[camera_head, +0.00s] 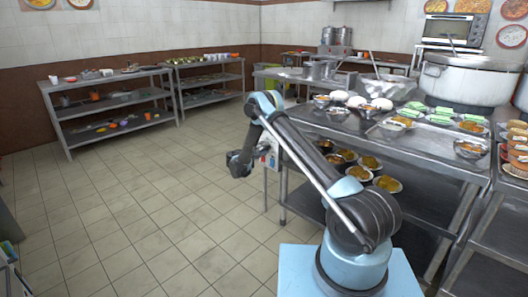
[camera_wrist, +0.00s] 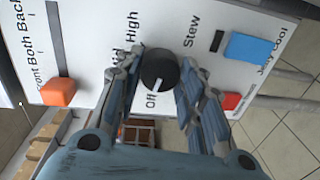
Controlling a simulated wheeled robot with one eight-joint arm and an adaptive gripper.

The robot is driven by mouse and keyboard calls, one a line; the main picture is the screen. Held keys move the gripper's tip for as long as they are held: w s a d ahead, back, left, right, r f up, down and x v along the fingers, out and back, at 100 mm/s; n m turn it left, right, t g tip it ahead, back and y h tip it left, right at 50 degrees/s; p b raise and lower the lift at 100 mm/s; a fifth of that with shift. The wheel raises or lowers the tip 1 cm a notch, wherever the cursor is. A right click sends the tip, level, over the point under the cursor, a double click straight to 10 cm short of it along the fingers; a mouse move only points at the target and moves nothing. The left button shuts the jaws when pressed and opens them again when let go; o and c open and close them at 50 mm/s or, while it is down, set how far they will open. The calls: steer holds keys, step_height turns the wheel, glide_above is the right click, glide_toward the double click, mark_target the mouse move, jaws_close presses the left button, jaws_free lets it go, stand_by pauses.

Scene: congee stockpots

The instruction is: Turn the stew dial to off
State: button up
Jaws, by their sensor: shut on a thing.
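The stew dial (camera_wrist: 158,66) is a round black knob on a white control panel (camera_wrist: 210,70). The word "Stew" is printed above it in the wrist view, and "High" and "Off" are printed around it. A white mark on the knob's lower side points toward "Off". My gripper (camera_wrist: 160,74) is shut on the dial, one finger on each side. In the head view my gripper (camera_head: 239,164) is at the panel (camera_head: 270,153), which is at the near table's left end; the dial is hidden there.
An orange switch (camera_wrist: 58,92), a blue button (camera_wrist: 256,47) and a red button (camera_wrist: 231,101) are on the panel around the dial. The steel table (camera_head: 330,125) holds several bowls and plates. The tiled floor (camera_head: 140,200) to the left is clear.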

steer(key=shift+n, duration=1)
steer(key=shift+a, duration=0.1)
steer(key=o, duration=1.1)
steer(key=shift+w+f, duration=0.1)
steer(key=shift+f, duration=0.05)
steer(key=v, duration=1.2)
